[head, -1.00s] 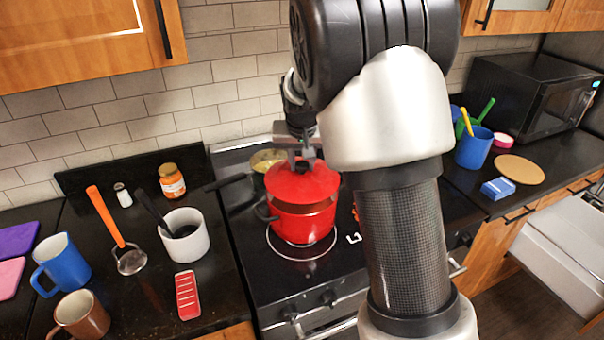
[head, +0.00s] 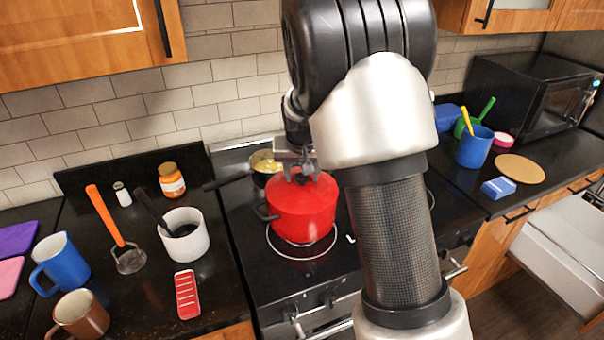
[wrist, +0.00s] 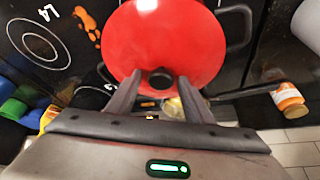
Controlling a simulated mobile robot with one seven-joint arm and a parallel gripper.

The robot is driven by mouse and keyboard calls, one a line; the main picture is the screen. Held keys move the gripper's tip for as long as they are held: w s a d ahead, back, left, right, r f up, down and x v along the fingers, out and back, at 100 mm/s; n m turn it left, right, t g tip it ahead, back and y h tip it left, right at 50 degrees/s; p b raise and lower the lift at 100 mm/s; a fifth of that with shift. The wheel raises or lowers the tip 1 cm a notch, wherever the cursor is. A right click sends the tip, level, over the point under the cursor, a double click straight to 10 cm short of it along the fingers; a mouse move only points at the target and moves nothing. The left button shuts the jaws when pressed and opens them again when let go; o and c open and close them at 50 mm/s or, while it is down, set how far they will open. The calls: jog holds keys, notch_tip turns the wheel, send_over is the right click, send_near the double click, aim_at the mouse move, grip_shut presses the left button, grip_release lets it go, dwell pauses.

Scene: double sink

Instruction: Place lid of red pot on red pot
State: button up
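The red pot (head: 300,222) stands on the stove, with a black side handle showing at its left. Its red lid (head: 288,188) rests on the pot and looks level, closing its top; it also fills the upper middle of the wrist view (wrist: 165,45). The lid's black knob (wrist: 160,79) is between my fingertips, with a gap visible on both sides. My gripper (wrist: 158,90) is open, low over the lid. In the head view my gripper (head: 303,172) is just above the lid, and my arm hides the stove's right part.
A dark pan (head: 266,163) with yellow contents sits behind the pot. A white container (head: 184,236), an orange-handled utensil (head: 105,216) and an orange jar (head: 171,180) are on the left counter. Blue mugs stand on both sides. The stove front is clear.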

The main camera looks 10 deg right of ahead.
jog(key=shift+r+p, duration=0.35)
jog(key=shift+r, duration=0.05)
jog(key=v, duration=1.1)
jog(key=s+d+r+y, duration=0.1)
jog(key=s+r, duration=0.2)
jog(key=s, duration=0.4)
jog(key=s+r, duration=0.4)
jog(key=s, duration=0.3)
jog(key=s+f+n+t, duration=0.1)
jog(key=s+n, duration=0.1)
jog(key=s, duration=1.4)
jog(key=shift+f+b, duration=0.4)
jog(key=shift+w, duration=0.15)
jog(key=c, duration=0.4)
